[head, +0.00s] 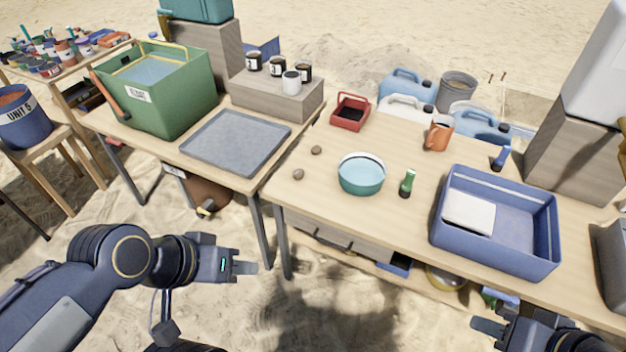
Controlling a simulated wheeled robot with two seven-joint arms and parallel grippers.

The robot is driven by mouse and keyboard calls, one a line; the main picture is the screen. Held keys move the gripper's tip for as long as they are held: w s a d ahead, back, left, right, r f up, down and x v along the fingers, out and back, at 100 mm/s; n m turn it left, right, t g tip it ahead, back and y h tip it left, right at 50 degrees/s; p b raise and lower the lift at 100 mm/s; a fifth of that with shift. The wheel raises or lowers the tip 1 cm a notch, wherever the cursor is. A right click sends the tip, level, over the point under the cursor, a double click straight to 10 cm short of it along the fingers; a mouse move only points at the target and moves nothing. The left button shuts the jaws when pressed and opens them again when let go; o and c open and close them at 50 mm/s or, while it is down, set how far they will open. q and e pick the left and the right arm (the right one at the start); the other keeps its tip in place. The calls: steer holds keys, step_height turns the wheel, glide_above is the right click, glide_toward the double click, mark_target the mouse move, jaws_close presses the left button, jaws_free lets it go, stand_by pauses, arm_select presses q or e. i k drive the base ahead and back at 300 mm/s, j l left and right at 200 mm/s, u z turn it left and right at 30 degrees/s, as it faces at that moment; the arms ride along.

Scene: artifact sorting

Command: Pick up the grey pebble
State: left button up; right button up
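Two small brownish-grey lumps lie on the left part of the wooden table: one nearer the front edge (298,174) and one a little behind it (316,150). Both look like pebbles; at this size I cannot tell which is the grey pebble. My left gripper (246,267) is in front of the tables, below and left of the lumps, apart from them, with nothing visible in it. My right gripper (489,328) is at the bottom right, in front of the table and partly cut off by the frame. The finger gap of either gripper is unclear.
A teal bowl of water (361,187) stands right of the lumps, with a green-topped bottle (407,184) beside it. A blue bin (548,270) sits farther right. A red tray (350,124) is behind. A grey tray (236,168) lies on the left table.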

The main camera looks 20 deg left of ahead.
mark_target(297, 174)
steer(key=z, duration=2.5)
steer(key=k+j+z, duration=0.35)
steer(key=k+j, duration=0.25)
steer(key=j, duration=0.2)
steer(key=k+j+z, duration=0.35)
steer(key=k+j, duration=1.1)
steer(key=k, duration=0.15)
